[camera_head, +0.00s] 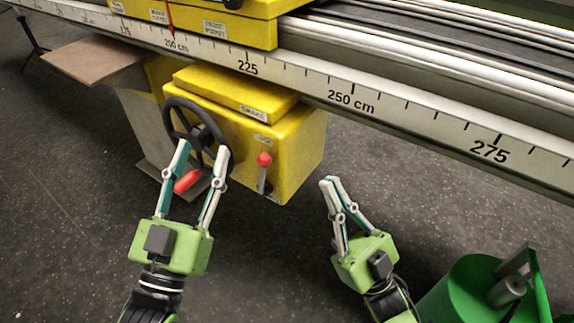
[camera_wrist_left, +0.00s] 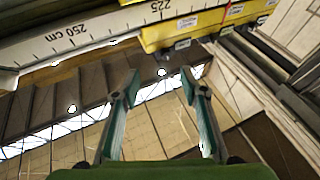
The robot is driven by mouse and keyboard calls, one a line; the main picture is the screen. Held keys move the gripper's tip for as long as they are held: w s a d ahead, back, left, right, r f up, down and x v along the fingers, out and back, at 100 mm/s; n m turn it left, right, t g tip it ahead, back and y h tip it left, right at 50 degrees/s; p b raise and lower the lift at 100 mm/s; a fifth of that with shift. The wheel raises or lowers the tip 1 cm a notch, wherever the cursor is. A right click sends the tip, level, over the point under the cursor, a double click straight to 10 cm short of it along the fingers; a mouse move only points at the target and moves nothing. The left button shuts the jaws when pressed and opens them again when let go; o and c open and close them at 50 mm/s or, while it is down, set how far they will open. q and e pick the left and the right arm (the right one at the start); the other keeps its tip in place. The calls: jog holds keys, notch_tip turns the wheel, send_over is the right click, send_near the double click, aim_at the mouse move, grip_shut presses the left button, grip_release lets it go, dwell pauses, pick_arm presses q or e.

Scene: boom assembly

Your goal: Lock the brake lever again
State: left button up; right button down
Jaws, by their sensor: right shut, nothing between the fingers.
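The brake lever (camera_head: 263,175) has a red ball knob and a pale shaft. It stands roughly upright on the front of the yellow box (camera_head: 300,150) under the rail. My left gripper (camera_head: 203,150) is open, with its fingertips just below and in front of the black handwheel, left of the lever. I cannot tell if they touch the wheel. In the left wrist view its fingers (camera_wrist_left: 161,79) are spread with nothing between them. My right gripper (camera_head: 328,181) is shut and empty, right of the lever and apart from it.
The handwheel (camera_head: 170,104) has a red grip (camera_head: 187,181) that shows between the left fingers. A long rail with a centimetre scale (camera_head: 400,112) crosses above the box. A green object (camera_head: 470,290) stands at the lower right. The floor between the grippers is clear.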

aim_at(262, 176)
pick_arm(q)
notch_tip(262, 176, down, 14)
jog(key=a+g+y+p, duration=0.2)
jog(key=g+y, duration=0.1)
jog(key=g, duration=0.5)
pick_arm(e)
jog(key=w+f+m+g+h, duration=0.15)
jog(key=w+f+g, duration=0.25)
jog(key=f, duration=0.9)
pick_arm(q)
notch_tip(262, 176, up, 10)
jog(key=w+d+t+h+b, duration=0.1)
jog(key=t+h, duration=0.1)
jog(key=t, duration=0.3)
jog(key=shift+d+t+b, duration=0.3)
jog(key=shift+d+t, duration=0.05)
jog(key=shift+t, duration=0.05)
pick_arm(e)
jog(key=shift+h, duration=0.25)
jog(key=x, duration=0.4)
jog(key=w+f+x, duration=0.1)
jog(key=x, duration=0.3)
jog(key=f+x, duration=0.1)
jog(key=x, duration=0.3)
jog(key=shift+w+a+r, duration=0.1)
jog(key=shift+w+a, duration=0.2)
pick_arm(q)
jog(key=shift+w+f, duration=0.1)
